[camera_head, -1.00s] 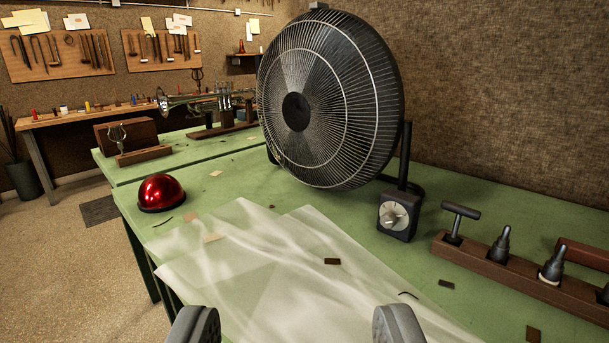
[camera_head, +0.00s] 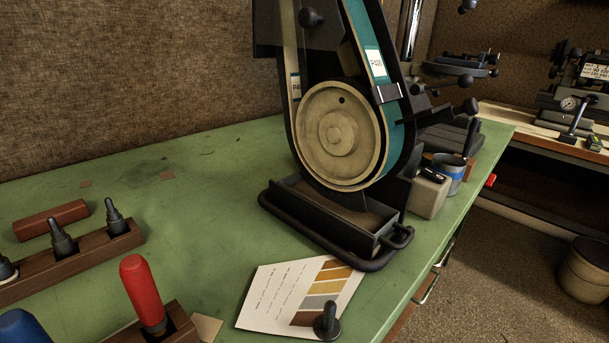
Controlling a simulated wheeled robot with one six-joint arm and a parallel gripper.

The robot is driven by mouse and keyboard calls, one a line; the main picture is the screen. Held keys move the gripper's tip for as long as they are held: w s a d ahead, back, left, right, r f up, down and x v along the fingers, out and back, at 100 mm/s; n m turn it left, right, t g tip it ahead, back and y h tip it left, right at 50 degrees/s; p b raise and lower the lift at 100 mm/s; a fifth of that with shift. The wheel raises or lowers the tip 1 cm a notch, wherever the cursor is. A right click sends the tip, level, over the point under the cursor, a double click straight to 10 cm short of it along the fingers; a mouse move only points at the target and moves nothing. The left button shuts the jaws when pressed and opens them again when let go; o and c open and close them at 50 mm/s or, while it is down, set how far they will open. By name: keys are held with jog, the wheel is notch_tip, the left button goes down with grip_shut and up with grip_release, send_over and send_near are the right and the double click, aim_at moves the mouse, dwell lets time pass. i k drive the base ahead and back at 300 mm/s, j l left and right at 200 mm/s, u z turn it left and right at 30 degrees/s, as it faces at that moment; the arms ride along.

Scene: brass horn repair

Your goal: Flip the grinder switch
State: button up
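The belt grinder (camera_head: 345,130) stands on the green bench in the middle of the picture. It has a large tan wheel, a teal belt labelled P400 and a black tray base. A small grey box (camera_head: 430,193) with a dark piece on top sits just right of its base. This may be the switch, but I cannot tell its setting. My gripper does not show in the present view, so its distance from the grinder is not visible.
A colour-striped card (camera_head: 275,297) with a dark knob (camera_head: 327,322) lies in front of the grinder. A red-handled tool (camera_head: 143,290) and a wooden tool rack (camera_head: 85,262) stand left. Bench left of the grinder is mostly clear.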

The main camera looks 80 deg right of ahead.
aim_at(433, 174)
jog(key=z, duration=2.75)
